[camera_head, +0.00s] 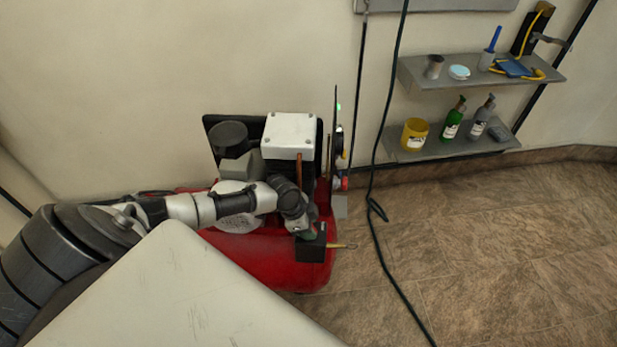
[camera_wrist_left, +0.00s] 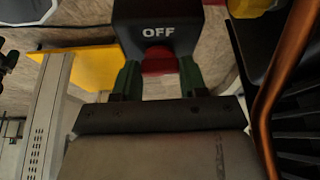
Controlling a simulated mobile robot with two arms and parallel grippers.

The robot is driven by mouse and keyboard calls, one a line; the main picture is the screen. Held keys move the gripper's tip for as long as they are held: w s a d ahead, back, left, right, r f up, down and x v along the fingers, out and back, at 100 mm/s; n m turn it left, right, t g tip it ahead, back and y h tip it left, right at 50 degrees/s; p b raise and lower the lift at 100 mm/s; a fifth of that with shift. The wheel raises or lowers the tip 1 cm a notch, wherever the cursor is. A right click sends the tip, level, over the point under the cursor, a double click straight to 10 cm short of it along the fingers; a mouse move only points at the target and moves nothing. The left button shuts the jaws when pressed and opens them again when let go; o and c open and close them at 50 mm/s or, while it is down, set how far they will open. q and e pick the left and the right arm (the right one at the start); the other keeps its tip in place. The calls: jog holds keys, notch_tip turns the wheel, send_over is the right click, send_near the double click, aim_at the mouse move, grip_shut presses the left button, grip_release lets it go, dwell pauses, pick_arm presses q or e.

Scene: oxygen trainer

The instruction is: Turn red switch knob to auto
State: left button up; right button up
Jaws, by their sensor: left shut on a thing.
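The red switch knob (camera_wrist_left: 158,60) shows in the left wrist view, directly below the white word OFF on a black switch box (camera_wrist_left: 158,20). My left gripper (camera_wrist_left: 160,75) has its two green fingers on either side of the knob and is shut on it. In the head view, my left gripper (camera_head: 308,233) is at the black switch box (camera_head: 310,250), at the right end of the red compressor (camera_head: 265,255). The knob is hidden there by my gripper. The knob's exact pointing direction and any AUTO label cannot be seen. My right gripper is not in view.
A copper pipe (camera_wrist_left: 284,85) runs close beside my left gripper in the wrist view. A dark green hose (camera_head: 378,140) hangs to the floor right of the compressor. Two wall shelves (camera_head: 415,75) hold bottles and cups. The floor (camera_head: 470,245) at right is mostly clear.

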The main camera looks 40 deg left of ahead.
pick_arm(q)
jog(key=shift+f+m+g+b, duration=0.1)
jog(key=shift+m+g+b, duration=0.2)
jog(key=shift+m, duration=0.2)
jog(key=o, duration=0.9)
jog(key=v, duration=1.1)
jog(key=shift+p, duration=0.4)
